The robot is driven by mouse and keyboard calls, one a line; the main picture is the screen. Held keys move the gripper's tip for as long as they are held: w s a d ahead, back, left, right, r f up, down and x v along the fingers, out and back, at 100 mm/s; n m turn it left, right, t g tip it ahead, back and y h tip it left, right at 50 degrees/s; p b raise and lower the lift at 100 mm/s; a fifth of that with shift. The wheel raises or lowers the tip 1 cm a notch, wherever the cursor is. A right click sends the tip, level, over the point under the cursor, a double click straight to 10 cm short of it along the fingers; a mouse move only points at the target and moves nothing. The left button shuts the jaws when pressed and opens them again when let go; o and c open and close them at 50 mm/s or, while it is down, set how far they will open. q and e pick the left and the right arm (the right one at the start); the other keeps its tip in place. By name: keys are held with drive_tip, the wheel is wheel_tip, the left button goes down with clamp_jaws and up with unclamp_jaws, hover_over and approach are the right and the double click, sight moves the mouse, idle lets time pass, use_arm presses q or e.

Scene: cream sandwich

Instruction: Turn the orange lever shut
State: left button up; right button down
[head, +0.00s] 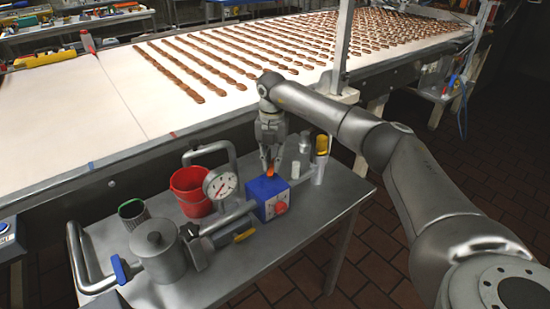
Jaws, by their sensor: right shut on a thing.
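The orange lever (271,171) shows as a small orange piece on top of a blue valve box (265,188) on the metal side table. My right gripper (270,168) comes down from above and is shut on the orange lever; its fingers hide part of it. The lever's exact angle is hard to tell. The blue box has a red knob (281,208) on its front and joins metal pipes. My left gripper is not in view.
The metal table (320,215) also holds a pressure gauge (220,183), a red bucket (187,196), a lidded metal pot (158,257) and a yellow-capped cylinder (321,150). A conveyor (110,120) with rows of biscuits runs behind. The table's front right is clear.

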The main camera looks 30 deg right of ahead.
drive_tip(key=n, duration=0.3)
drive_tip(key=a+n, duration=0.1)
drive_tip(key=shift+w+n+p, duration=0.3)
drive_tip(key=shift+w, duration=0.1)
drive_tip(key=n, duration=0.1)
drive_tip(key=a+n, duration=0.1)
drive_tip(key=n, duration=0.3)
drive_tip(key=shift+w+a, duration=0.1)
drive_tip(key=shift+a, duration=0.15)
drive_tip(key=shift+n, duration=0.3)
drive_tip(key=c, duration=1.4)
unclamp_jaws()
